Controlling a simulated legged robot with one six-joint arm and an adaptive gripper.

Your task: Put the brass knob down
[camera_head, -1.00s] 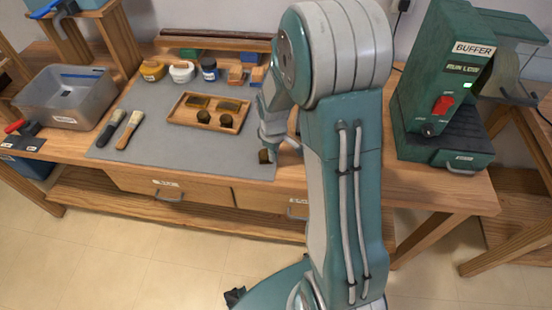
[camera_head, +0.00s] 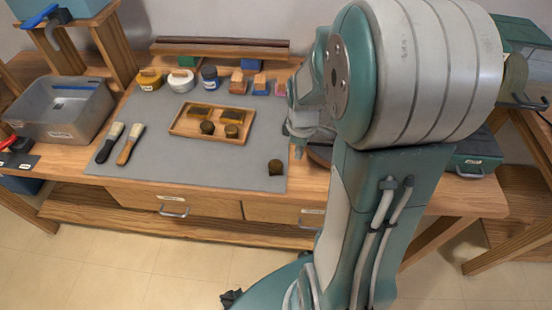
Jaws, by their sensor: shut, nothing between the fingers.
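A dark brass knob (camera_head: 275,168) rests on the grey mat (camera_head: 215,172) near its front right corner.
Two brushes (camera_head: 120,143) lie on the mat's left. A grey bin (camera_head: 62,112) stands at the bench's left. Jars (camera_head: 181,80) and small blocks (camera_head: 237,82) line the back. The mat's front middle is clear.

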